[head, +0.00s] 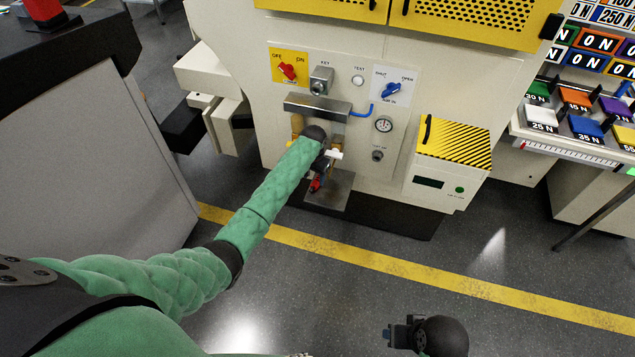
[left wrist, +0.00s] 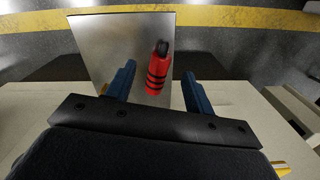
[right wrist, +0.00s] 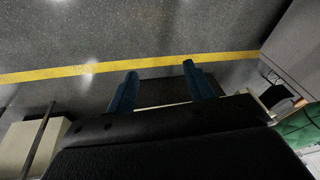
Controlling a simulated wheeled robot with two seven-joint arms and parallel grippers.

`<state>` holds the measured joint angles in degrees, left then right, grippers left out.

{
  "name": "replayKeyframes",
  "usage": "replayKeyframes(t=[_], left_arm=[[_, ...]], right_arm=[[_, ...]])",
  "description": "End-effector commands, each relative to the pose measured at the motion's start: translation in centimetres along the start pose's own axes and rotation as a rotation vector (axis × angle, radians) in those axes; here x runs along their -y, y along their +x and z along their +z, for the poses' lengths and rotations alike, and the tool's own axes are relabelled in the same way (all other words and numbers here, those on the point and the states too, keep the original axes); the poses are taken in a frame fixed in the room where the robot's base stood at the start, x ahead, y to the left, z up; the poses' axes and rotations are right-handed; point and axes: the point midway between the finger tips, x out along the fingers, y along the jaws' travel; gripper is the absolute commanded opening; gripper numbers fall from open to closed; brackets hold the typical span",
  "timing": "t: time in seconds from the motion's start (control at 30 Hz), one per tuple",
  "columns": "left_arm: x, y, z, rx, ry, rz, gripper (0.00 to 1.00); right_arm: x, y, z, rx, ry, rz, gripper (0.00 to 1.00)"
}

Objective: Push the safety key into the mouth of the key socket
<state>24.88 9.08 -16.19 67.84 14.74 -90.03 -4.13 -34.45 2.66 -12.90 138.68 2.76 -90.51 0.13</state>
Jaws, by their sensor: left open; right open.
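The safety key (left wrist: 156,75), a red handle with black bands and a black end, lies on a bare metal shelf (left wrist: 100,40). In the head view the key (head: 315,185) shows as a small red patch on the low shelf, partly hidden by my left gripper (head: 322,170). In the left wrist view my left gripper (left wrist: 160,80) is open, its blue fingers on either side of the key with gaps. The key socket (head: 321,80), a grey block with a dark round mouth under the KEY label, is above on the panel. My right gripper (head: 391,334) is open and empty (right wrist: 156,78).
A metal ledge (head: 318,107) juts out between socket and low shelf. A red switch (head: 288,71), a blue knob (head: 391,90) and a gauge (head: 383,125) are on the panel. A yellow-striped box (head: 452,145) projects at right. The floor in front is clear.

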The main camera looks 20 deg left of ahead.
Motion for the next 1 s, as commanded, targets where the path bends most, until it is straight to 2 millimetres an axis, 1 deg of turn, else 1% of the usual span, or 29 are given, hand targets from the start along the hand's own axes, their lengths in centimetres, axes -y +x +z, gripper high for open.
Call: replayKeyframes(t=[0.17,0.3,0.4,0.53,0.77,0.8,0.87,1.0], left_arm=[[0.1,1.5,0.3,0.002,-0.001,0.0,0.53],[0.2,3.5,0.7,0.001,-0.001,0.001,0.53],[0.2,4.7,0.6,0.0,0.0,0.001,0.53],[0.2,5.4,0.6,0.0,0.0,0.0,0.53],[0.2,5.5,0.6,-0.001,0.0,0.0,0.53],[0.2,5.5,0.6,-0.001,0.0,0.0,0.45],[0.2,5.5,0.6,-0.001,0.0,0.0,0.33],[0.2,5.5,0.6,-0.001,0.0,0.0,0.06]], right_arm=[[-0.5,-0.6,0.1,0.01,-0.003,0.013,0.52],[-1.1,-1.6,0.6,0.034,-0.003,0.03,0.52],[-1.3,-2.0,0.8,0.035,-0.001,0.034,0.52],[-1.3,-2.1,1.0,0.043,0.002,0.034,0.52],[-1.0,-1.8,0.8,0.042,0.012,0.026,0.52],[-0.9,-1.8,0.8,0.041,0.014,0.024,0.52],[-0.8,-1.8,0.7,0.039,0.015,0.023,0.52],[-0.9,-1.8,0.5,0.036,0.014,0.023,0.52]])
